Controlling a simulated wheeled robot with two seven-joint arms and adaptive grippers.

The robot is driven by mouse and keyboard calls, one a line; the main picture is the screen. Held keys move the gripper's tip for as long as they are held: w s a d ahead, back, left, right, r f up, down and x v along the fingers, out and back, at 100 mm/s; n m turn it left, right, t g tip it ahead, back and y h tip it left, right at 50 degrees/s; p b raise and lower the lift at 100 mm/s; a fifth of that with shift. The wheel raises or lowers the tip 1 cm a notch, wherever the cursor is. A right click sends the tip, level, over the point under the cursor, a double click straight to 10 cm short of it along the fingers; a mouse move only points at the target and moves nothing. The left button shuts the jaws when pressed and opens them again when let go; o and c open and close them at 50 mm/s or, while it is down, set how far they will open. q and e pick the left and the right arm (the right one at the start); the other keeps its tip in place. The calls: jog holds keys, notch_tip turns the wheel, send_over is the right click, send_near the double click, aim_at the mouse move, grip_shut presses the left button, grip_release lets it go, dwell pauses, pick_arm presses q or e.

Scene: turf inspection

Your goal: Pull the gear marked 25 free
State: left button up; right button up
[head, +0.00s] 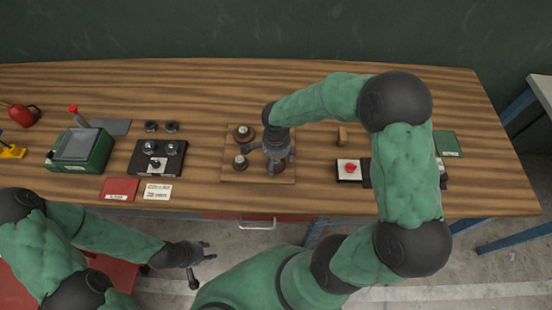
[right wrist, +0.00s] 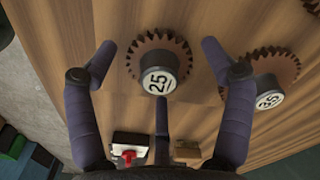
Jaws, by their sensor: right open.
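In the right wrist view, the gear marked 25 (right wrist: 160,78) is a brown toothed wheel with a dark hub and a white numbered cap. It sits between the spread fingers of my right gripper (right wrist: 158,58), which is open with no visible grip on it. The gear marked 35 (right wrist: 270,95) lies to its right, partly behind a finger. In the head view my right gripper (head: 277,157) is over the wooden gear board (head: 230,178) and largely hides what lies under it. My left gripper (head: 207,252) is open and empty in front of the table edge.
Two other gears (head: 242,132) (head: 240,162) stand on the left of the board. A red button box (head: 350,168) and a small wooden block (head: 342,137) are to the right. A black knob panel (head: 146,166) and a green device (head: 78,152) are at left.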

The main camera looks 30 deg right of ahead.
jog(key=c, duration=1.3)
jog(key=o, duration=0.3)
jog(key=shift+c, duration=1.3)
jog(key=shift+r+p, duration=0.7)
jog(key=shift+r, duration=0.5)
jog(key=shift+r+p, duration=1.5)
jog(key=shift+r, duration=1)
